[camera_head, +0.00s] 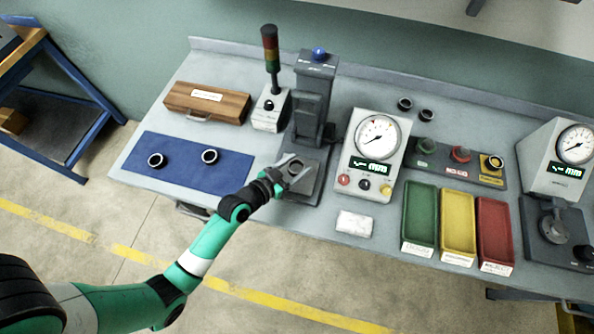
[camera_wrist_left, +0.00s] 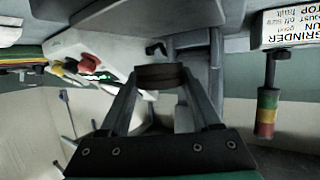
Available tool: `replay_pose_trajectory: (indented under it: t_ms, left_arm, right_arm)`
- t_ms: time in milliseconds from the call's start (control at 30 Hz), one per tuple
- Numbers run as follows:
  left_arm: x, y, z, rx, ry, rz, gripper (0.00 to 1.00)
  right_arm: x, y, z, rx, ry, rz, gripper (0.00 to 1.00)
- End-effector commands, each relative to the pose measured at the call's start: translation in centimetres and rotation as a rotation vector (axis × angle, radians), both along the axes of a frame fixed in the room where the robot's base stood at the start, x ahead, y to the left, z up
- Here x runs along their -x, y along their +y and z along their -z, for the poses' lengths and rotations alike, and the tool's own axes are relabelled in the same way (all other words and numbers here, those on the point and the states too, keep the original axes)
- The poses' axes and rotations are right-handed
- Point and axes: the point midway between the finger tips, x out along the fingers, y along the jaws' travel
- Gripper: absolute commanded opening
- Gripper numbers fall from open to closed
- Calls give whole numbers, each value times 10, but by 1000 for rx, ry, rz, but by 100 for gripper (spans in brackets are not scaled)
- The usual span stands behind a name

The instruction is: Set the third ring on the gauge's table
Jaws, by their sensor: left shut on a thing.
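My left gripper (camera_head: 298,170) is over the base of the grey grinder (camera_head: 312,104) in the head view. It is shut on a dark ring (camera_wrist_left: 161,76), which the left wrist view shows between the two fingertips. I cannot tell whether the ring touches the grinder. The gauge (camera_head: 564,153) with a dial and display stands at the far right, and its table (camera_head: 552,229) lies in front of it. My right gripper is in neither view.
Two rings (camera_head: 156,160) lie on the blue mat (camera_head: 182,169). Two more (camera_head: 405,104) are behind the central dial unit (camera_head: 374,150). Green (camera_head: 421,211), yellow (camera_head: 458,222) and red trays (camera_head: 495,232), a button panel (camera_head: 460,160), wooden box (camera_head: 207,102) and signal lamp (camera_head: 270,50) also stand here.

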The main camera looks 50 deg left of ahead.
Motion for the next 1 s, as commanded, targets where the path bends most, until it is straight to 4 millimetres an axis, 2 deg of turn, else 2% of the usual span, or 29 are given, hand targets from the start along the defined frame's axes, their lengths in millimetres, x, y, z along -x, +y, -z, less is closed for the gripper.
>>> replay_pose_trajectory:
  t_ms: [167, 400, 767, 800, 967, 1000]
  left_arm:
    - [-4, 2, 5, 0, -2, -1, 2]
    - [-7, 5, 39, 0, 0, -1, 2]
    - [-7, 4, 43, 1, -1, 0, 2]
    - [-7, 4, 43, 1, 0, 0, 66]
    - [-7, 4, 42, 0, 0, 0, 94]
    - [-7, 4, 42, 0, 0, 0, 94]
  right_arm:
    - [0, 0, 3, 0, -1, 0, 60]
    - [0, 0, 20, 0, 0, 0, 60]
    - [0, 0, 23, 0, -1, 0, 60]
    - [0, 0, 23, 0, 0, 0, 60]
    - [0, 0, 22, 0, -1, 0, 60]
    - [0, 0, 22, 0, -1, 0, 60]
